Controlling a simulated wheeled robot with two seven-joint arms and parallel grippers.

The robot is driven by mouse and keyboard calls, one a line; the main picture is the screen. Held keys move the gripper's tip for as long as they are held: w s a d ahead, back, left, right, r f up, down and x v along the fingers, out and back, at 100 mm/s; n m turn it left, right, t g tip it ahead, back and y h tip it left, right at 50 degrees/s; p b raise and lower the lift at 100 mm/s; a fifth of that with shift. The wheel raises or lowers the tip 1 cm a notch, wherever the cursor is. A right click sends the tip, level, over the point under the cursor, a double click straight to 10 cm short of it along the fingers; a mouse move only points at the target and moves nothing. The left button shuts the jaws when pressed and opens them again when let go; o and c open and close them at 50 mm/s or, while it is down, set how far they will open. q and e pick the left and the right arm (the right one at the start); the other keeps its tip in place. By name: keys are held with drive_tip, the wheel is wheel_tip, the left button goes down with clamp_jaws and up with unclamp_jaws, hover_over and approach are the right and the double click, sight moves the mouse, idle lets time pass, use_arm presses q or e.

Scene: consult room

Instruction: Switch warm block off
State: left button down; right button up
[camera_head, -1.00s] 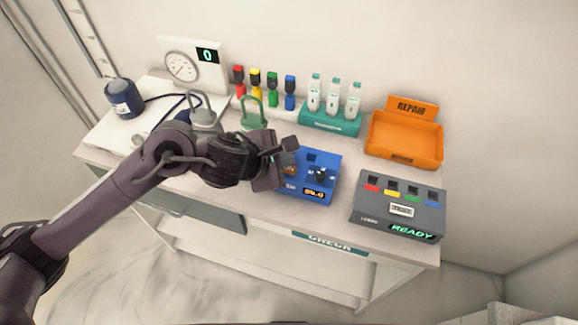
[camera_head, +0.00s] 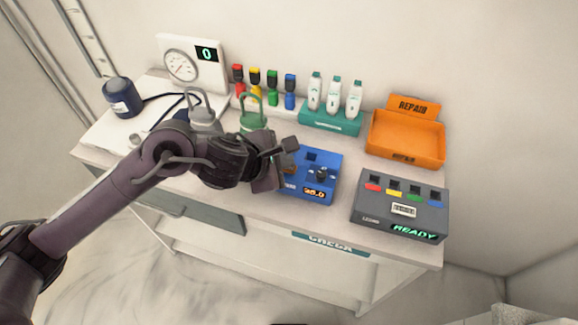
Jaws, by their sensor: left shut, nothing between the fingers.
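The blue warm block (camera_head: 323,161) sits on the bench near its front edge, right of centre. It has a black knob (camera_head: 320,175) on top and a lit orange display (camera_head: 314,193) on its front; the digits are small, perhaps 25.0. My left gripper (camera_head: 285,155) is shut and empty, over the block's left side. It hides that side of the block; I cannot tell whether it touches it. My right gripper is not in view.
A grey box reading READY (camera_head: 398,207) stands right of the block. An orange REPAIR tray (camera_head: 405,145) and a teal rack of white bottles (camera_head: 330,122) stand behind. A green-handled weight (camera_head: 253,118) and a gauge (camera_head: 190,65) are left.

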sight(285, 171)
use_arm(q)
drive_tip(key=shift+f+b, duration=0.5)
drive_tip(key=shift+b, duration=0.15)
idle(0.5)
drive_tip(key=shift+r, duration=0.15)
drive_tip(key=shift+r+p, duration=0.55)
drive_tip(key=shift+r, duration=0.2)
drive_tip(key=shift+r+p, duration=1.8)
drive_tip(key=shift+r, duration=0.75)
